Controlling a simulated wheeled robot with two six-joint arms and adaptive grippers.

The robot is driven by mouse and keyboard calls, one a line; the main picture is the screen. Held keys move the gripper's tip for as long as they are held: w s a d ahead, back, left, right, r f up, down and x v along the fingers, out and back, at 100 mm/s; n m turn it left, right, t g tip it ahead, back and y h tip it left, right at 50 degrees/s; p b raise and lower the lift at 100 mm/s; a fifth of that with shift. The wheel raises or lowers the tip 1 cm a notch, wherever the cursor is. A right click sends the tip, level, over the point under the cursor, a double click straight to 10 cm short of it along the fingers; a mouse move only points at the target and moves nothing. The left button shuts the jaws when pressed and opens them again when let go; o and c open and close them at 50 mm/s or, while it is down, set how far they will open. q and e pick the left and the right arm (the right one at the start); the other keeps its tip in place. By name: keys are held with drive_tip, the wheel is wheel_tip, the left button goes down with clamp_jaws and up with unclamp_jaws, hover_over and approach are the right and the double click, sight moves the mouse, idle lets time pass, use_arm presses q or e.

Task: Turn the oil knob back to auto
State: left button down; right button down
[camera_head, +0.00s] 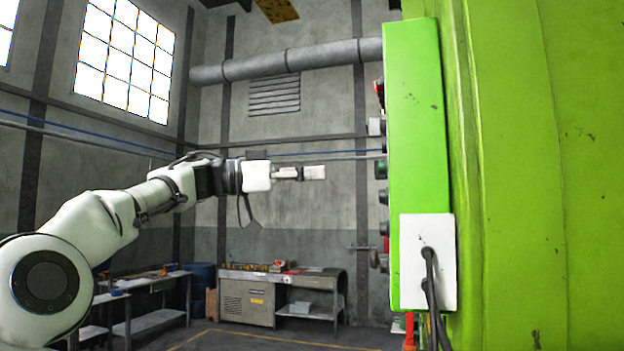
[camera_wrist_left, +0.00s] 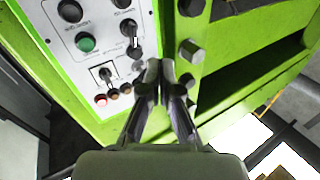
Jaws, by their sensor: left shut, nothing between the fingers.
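The control panel shows face-on in the left wrist view (camera_wrist_left: 62,22), a white plate with black knobs, a green button (camera_wrist_left: 85,42) and a small red button. Its labels are too small to read, so I cannot tell which knob is the oil knob. One black selector knob (camera_wrist_left: 130,30) is near my fingertips. In the head view the panel's green box (camera_head: 414,130) is edge-on, with knobs sticking out to the left. My left gripper (camera_head: 313,172) is shut and empty, pointing at them across a clear gap. It also shows in the left wrist view (camera_wrist_left: 158,72). My right gripper is out of view.
The large green press body (camera_head: 540,170) fills the right side. Black cables (camera_head: 430,285) hang from a white plate on the box. A workbench (camera_head: 280,285) stands far back. The air between my left gripper and the knobs is free.

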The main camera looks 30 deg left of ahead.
use_arm(q)
drive_tip(key=w+d, duration=0.1)
drive_tip(key=d, duration=0.8)
drive_tip(key=shift+d+r, duration=0.25)
drive_tip(key=shift+r, duration=0.1)
drive_tip(key=shift+s+d+r, duration=0.1)
drive_tip(key=shift+s, duration=0.1)
drive_tip(key=shift+w+a+r, duration=0.1)
drive_tip(key=shift+w+a, duration=0.15)
drive_tip(key=shift+w, duration=0.35)
drive_tip(key=shift+w+a+r, duration=0.1)
drive_tip(key=shift+w+a, duration=0.1)
drive_tip(key=shift+w, duration=0.4)
idle(3.8)
drive_tip(key=shift+w+f, duration=0.1)
drive_tip(key=shift+f, duration=0.1)
idle(0.4)
drive_tip(key=shift+f, duration=0.1)
